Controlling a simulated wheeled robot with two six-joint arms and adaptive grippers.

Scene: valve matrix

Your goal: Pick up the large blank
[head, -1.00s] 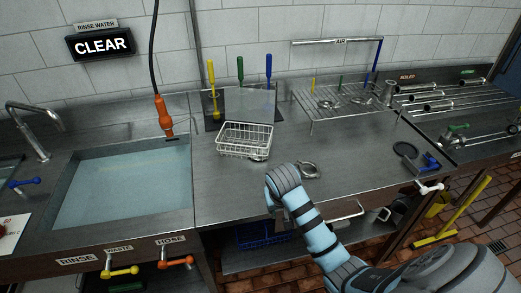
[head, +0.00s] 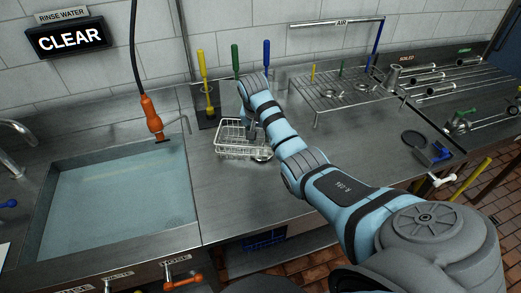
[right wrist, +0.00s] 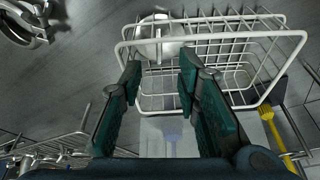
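A wire basket (head: 228,140) stands on the steel counter. A shiny round metal piece (head: 263,155) is at its front right corner and may be the large blank. It also shows in the right wrist view (right wrist: 160,38), partly behind basket wires; I cannot tell whether it is inside the basket or beside it. My right gripper (head: 251,130) is over the basket, largely hidden by its own arm in the head view. In the right wrist view, its two dark green fingers (right wrist: 160,66) are apart with nothing between them. My left gripper is not in view.
A metal ring clamp (right wrist: 25,22) lies on the counter beside the basket. Brushes, including a yellow one (head: 206,85), stand behind the basket. A wire rack (head: 345,90) is at back right. The water-filled sink (head: 115,190) is at left, with an orange hose nozzle (head: 152,115) above it.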

